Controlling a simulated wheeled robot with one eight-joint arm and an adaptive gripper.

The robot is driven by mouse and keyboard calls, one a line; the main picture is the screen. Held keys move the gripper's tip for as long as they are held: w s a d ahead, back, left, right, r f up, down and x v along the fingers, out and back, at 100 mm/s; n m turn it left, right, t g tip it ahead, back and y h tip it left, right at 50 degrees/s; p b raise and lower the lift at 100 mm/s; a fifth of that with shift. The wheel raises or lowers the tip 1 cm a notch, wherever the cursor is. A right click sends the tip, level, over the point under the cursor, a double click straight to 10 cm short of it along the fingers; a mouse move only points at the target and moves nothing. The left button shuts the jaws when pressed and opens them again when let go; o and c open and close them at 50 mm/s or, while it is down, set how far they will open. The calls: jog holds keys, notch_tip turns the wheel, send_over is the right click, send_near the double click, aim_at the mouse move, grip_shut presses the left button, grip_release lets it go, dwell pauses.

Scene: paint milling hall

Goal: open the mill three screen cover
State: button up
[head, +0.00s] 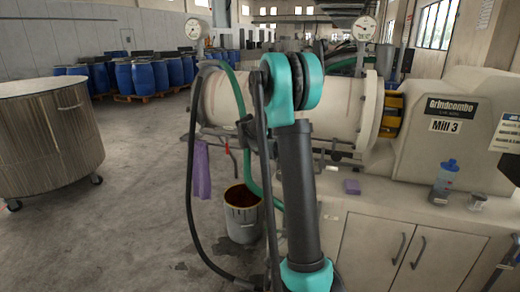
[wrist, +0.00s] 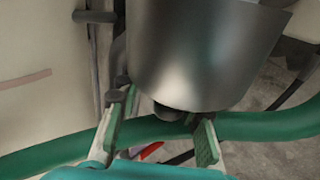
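Mill 3, in the head view, has a cream horizontal cylinder (head: 280,104) and a large cream housing (head: 450,128) labelled "Mill 3". In the wrist view a grey metal cylinder (wrist: 200,55) hangs just beyond my gripper (wrist: 163,120), with a dark knob-like part (wrist: 170,112) at its lower end. I cannot tell whether this cylinder is the screen cover. My gripper is open, its green-padded fingers spread to either side of the dark part. I see no clear grip on it. In the head view my own arm hides the gripper and part of the mill.
A green hose (wrist: 60,152) runs across behind the fingers. In the head view a bucket of dark red liquid (head: 242,212) stands below the cylinder. A purple cloth (head: 201,170) hangs nearby. A bottle (head: 445,181) stands on the cabinet (head: 372,250). A large steel vat (head: 45,135) stands left.

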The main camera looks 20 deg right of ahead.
jog(key=shift+o, duration=0.3)
jog(key=v, duration=1.2)
jog(key=shift+o, duration=0.2)
jog(key=shift+f, duration=0.15)
